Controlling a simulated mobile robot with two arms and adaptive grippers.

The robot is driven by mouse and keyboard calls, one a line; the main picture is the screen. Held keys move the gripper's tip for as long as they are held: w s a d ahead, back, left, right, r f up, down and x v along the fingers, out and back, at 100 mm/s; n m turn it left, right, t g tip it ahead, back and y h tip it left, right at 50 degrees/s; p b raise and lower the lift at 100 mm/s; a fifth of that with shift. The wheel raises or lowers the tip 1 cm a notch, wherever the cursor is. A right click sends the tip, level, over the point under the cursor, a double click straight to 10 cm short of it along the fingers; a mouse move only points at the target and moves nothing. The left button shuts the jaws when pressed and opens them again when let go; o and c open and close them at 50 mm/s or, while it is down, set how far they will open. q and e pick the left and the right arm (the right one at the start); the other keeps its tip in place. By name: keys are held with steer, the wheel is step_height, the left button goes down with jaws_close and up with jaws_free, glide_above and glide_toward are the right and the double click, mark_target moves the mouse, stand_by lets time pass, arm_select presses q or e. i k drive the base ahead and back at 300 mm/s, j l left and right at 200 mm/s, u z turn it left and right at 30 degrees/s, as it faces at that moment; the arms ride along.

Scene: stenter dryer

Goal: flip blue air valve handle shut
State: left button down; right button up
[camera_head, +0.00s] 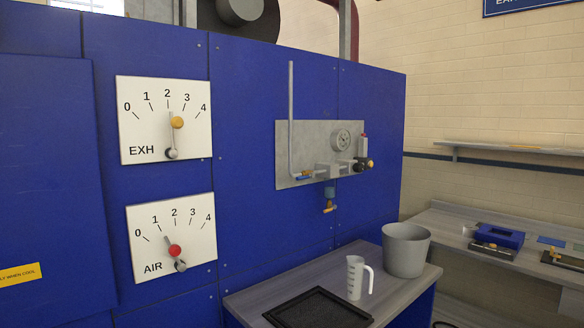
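A small blue handle (305,178) sits on a brass-coloured valve at the lower end of a vertical grey pipe (291,120), on a grey panel (288,145). The handle looks roughly level, in line with the pipe run toward the grey block to its right, but it is small and its exact angle is hard to tell. Below the panel hang a blue-grey bowl (330,193) and a small brass drain fitting (329,208). Neither of my grippers shows in the head view.
The panel also has a round gauge (342,139) and a black-and-brass knob (362,164). EXH (140,115) and AIR (150,230) dial plates are at left. A bench (250,298) below holds a black tray (318,308), measuring jug (356,278) and grey bucket (404,250).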

mark_target(306, 177)
steer(key=i+l, duration=0.15)
steer(key=i, duration=0.3)
steer(key=i+l+u, duration=0.15)
steer(key=i, duration=0.25)
steer(key=i+l, duration=0.25)
steer(key=i, duration=0.2)
steer(key=u, duration=0.05)
